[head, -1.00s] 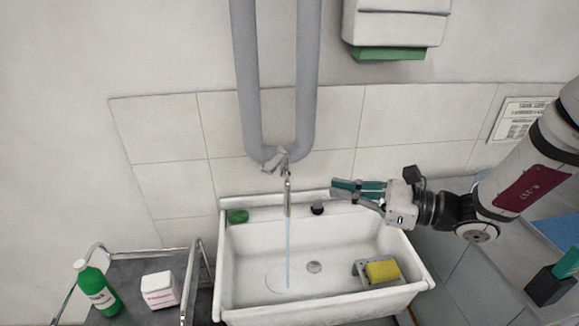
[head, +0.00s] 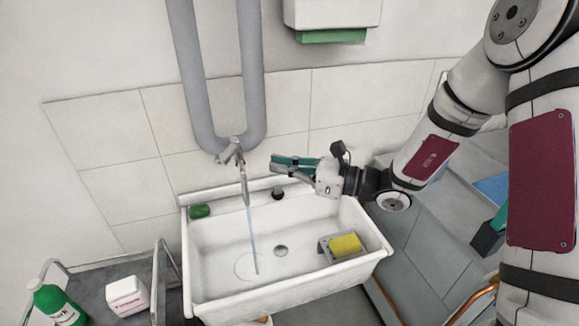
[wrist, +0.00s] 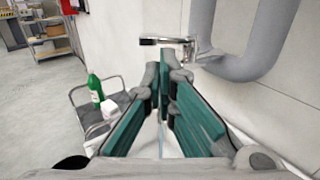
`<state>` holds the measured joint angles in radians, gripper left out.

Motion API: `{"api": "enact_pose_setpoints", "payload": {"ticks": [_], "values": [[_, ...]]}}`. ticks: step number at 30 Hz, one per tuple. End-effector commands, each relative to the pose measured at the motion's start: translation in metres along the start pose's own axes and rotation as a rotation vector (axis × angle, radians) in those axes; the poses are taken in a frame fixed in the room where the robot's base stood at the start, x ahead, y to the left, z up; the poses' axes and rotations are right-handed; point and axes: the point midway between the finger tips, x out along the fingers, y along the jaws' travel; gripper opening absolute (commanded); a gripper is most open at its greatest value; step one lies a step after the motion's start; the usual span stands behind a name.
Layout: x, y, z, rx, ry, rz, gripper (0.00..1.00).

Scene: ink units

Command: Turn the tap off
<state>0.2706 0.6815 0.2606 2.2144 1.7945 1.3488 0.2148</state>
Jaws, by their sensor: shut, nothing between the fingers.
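The metal tap (head: 243,175) hangs from the grey wall pipes above the white sink (head: 200,280). A thin stream of water (head: 253,240) runs from its spout into the basin. The tap also shows in the wrist view (wrist: 165,41), with its lever (wrist: 148,41) pointing left, beyond my fingertips. My gripper (head: 274,164) is shut and empty, with green finger pads. In the head view it is to the right of the tap, at about its height, with a gap between them. In the wrist view the fingers (wrist: 160,75) point toward the tap and hide part of the sink.
A yellow sponge (head: 346,244) sits in a holder in the sink, and a green soap bar (head: 200,211) lies on its back ledge. A trolley with a green bottle (head: 55,304) and white box (head: 127,296) stands left. A dispenser (head: 333,12) hangs above.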

Motion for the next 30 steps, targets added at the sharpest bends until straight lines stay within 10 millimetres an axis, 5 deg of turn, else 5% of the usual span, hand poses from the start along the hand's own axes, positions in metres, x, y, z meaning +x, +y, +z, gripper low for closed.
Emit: {"api": "enact_pose_setpoints", "payload": {"ticks": [9,15,30], "values": [[0.062,0.002,0.000,0.001,0.000,0.003,0.00],[0.086,0.001,0.000,0.001,0.000,0.002,0.00],[0.095,0.000,0.000,0.001,0.000,0.000,0.00]]}}
